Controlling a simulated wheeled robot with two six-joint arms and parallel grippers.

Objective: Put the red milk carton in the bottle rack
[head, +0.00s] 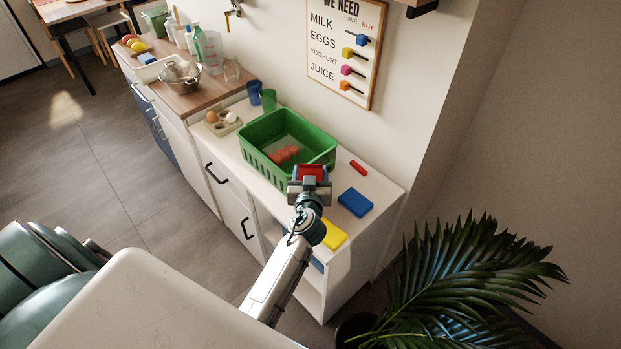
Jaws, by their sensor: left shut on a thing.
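My left gripper (309,185) is at the front right corner of the green crate, above the white counter. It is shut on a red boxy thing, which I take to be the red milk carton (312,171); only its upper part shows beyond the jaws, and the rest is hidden. Whether it touches the crate or counter I cannot tell. I cannot make out a separate bottle rack in this view. My right gripper is not in view.
The green crate (252,158) holds some pinkish-red items (284,154). To the right on the counter lie a small red piece (358,168), a blue block (355,202) and a yellow block (333,235). Green cups (268,100) and an egg tray (222,122) stand behind left. A plant (470,280) is at right.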

